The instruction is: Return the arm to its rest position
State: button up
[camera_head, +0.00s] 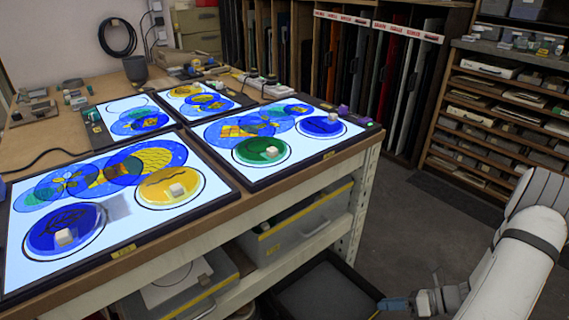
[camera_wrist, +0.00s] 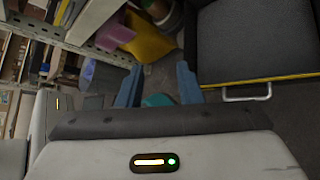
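My arm (camera_head: 515,260) reaches in from the right side of the head view, over the floor and away from the bench. My gripper (camera_head: 392,304) is low at the bottom of that view, by the dark bin below the bench. In the wrist view my gripper (camera_wrist: 157,85) shows two blue fingers spread apart, with nothing held between them. A teal thing (camera_wrist: 157,100) shows low between the fingers, beyond them; I cannot tell what it is.
The bench (camera_head: 362,150) carries lit panels (camera_head: 90,155) with painted glass discs and small pale blocks. A dark open bin (camera_head: 325,292) sits low by the bench; a dark container with a handle (camera_wrist: 255,45) fills the wrist view's upper right. Shelves (camera_head: 500,120) stand at right; floor (camera_head: 395,215) between is clear.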

jog(key=s+a+r+n+h+p, duration=0.3)
jog(key=r+n+p, duration=0.3)
jog(key=r+n, duration=0.4)
jog(key=s+a+r+n+h+p, duration=0.3)
jog(key=r+n, duration=0.7)
jog(key=r, duration=1.2)
jog(key=s+a+r+n+g+h+p, duration=0.1)
jog(key=s+a+r+n+h+p, duration=0.2)
jog(key=r, duration=1.3)
jog(key=a+n+h+p, duration=0.3)
jog(key=a+n+p, duration=0.2)
jog(key=n+p, duration=0.2)
jog(key=shift+s+a+r+n, duration=0.15)
jog(key=shift+s+r+n, duration=0.05)
jog(key=shift+r+n, duration=0.2)
